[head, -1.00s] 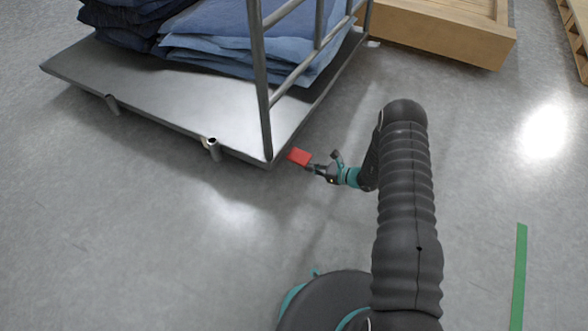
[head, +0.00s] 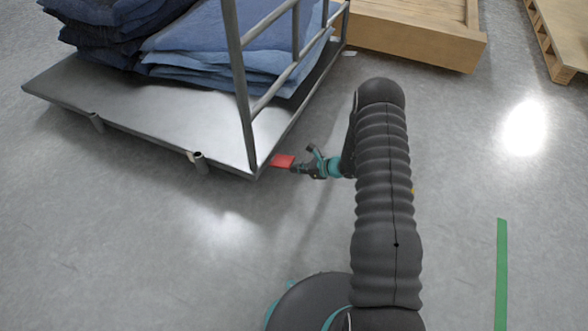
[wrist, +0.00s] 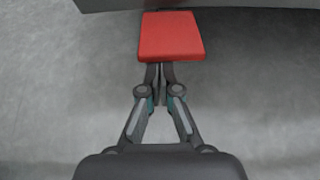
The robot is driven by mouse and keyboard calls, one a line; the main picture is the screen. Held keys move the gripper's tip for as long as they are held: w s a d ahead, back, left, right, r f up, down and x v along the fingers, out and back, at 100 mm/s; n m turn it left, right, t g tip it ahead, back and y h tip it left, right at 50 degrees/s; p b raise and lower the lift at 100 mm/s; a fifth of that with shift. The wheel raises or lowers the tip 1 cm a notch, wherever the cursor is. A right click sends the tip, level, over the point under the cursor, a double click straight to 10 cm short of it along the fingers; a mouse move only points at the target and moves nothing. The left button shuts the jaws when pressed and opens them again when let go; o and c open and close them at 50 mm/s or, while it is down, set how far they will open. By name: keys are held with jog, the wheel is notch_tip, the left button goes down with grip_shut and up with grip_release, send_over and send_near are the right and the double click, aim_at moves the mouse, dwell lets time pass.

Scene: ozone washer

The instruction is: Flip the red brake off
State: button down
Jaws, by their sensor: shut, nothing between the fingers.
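The red brake (head: 283,161) is a flat red pedal at the near right corner of a grey metal cart (head: 140,103). In the wrist view the red brake (wrist: 171,36) lies just past my fingertips, below the dark edge of the cart (wrist: 130,4). My gripper (head: 296,167) is at the right of the pedal in the head view. In the wrist view my gripper (wrist: 160,68) is shut, with its fingers together and nothing between them. Its tips meet the pedal's near edge in the picture; I cannot tell whether they touch it. The pedal's mounting is hidden.
Folded blue cloths (head: 220,45) are stacked on the cart, behind its upright metal rail (head: 238,90). A wooden crate (head: 410,38) stands at the back, and a pallet (head: 562,35) at the far right. A green floor stripe (head: 501,270) runs at the right. The floor nearby is clear.

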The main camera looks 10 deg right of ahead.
jog(key=shift+w+a+r, duration=0.15)
jog(key=shift+a+r, duration=0.05)
jog(key=shift+r, duration=0.15)
notch_tip(320, 180, down, 5)
jog(key=d+b, duration=0.1)
jog(key=b, duration=0.4)
jog(key=p+v, duration=0.2)
jog(key=v, duration=0.8)
jog(key=shift+s+r, duration=0.25)
jog(key=shift+r, duration=0.35)
